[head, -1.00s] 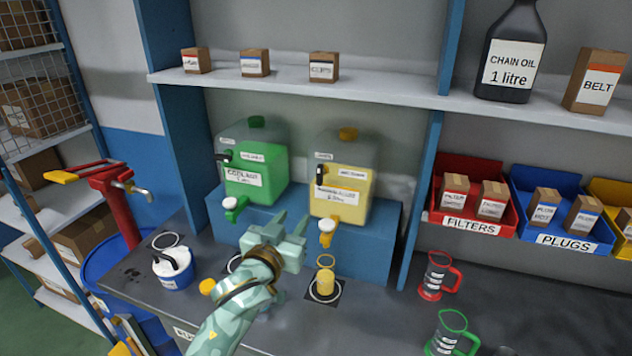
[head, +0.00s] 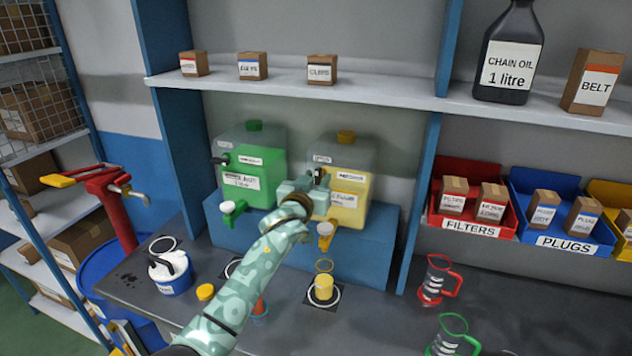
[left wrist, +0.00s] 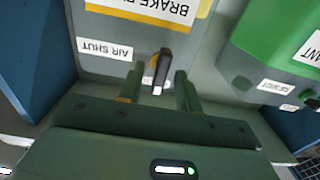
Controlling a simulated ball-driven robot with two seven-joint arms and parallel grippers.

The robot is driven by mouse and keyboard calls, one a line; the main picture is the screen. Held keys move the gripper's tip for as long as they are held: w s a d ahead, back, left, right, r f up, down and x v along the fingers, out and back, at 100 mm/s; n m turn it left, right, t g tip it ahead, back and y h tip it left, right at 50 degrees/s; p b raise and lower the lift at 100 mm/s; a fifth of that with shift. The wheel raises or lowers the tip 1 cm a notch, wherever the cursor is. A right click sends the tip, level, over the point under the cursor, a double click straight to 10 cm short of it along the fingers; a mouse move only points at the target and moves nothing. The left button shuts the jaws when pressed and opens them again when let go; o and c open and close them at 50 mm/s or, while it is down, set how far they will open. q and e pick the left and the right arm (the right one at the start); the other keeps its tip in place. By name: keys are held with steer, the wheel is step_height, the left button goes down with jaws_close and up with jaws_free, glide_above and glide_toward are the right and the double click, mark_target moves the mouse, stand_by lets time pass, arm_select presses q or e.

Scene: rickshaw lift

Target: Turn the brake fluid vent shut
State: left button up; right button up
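The brake fluid tank (head: 358,188) is the yellow-filled one on the blue stand. Its black vent lever (head: 320,173) is on the tank's upper left and partly hidden by my left gripper. In the left wrist view, which is upside down, the lever (left wrist: 161,68) shows between my left gripper's (left wrist: 159,82) two fingers. The fingers are apart, with a gap on each side of the lever. An "AIR SHUT" label (left wrist: 104,49) is beside it. In the head view my left gripper (head: 316,182) is at the tank's front left. My right gripper is not in view.
The green coolant tank (head: 262,172) stands to the left. A yellow tap (head: 326,232) is over a small yellow-filled cup (head: 324,288) on the bench. The white-topped blue tub (head: 170,274) is at left. The shelf (head: 390,92) runs above the tanks.

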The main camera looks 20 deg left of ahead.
arm_select(q)
jaws_close()
steer(key=shift+m, duration=0.4)
steer(key=shift+m+p, duration=0.6)
steer(key=shift+m, duration=0.3)
steer(key=m+p, duration=0.1)
steer(key=m, duration=0.2)
steer(key=shift+d+m, duration=0.1)
steer(key=shift+m, duration=0.2)
steer(key=m, duration=0.5)
steer(key=shift+d+f+p, duration=0.1)
steer(key=shift+f+p, duration=0.05)
steer(key=shift+p, duration=0.25)
steer(key=m, duration=0.6)
steer(key=shift+f+m+p, duration=0.25)
steer(key=shift+m+p, duration=0.05)
steer(key=shift+m, duration=0.1)
